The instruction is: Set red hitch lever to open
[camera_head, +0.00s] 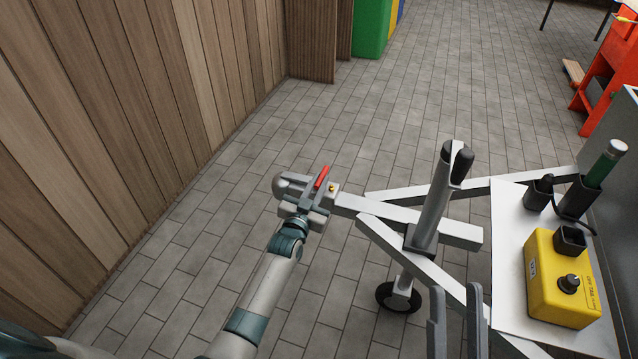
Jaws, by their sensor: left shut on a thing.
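The red hitch lever (322,177) sits on the grey trailer coupler (292,185), at the front end of the drawbar. It stands tilted up, with its red end showing above my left gripper. My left gripper (312,205) is at the coupler, shut on the lever; its fingers partly hide the lever's lower part. My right gripper (456,318) shows at the bottom edge, with two dark fingers apart and nothing between them, over the trailer frame.
The trailer's A-frame (408,202) carries a jockey-wheel post (434,200) and a small wheel (398,298). A yellow box (560,280) and black holders stand on a white plate at right. A wooden wall (130,130) is at left. Tiled floor beyond the coupler is clear.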

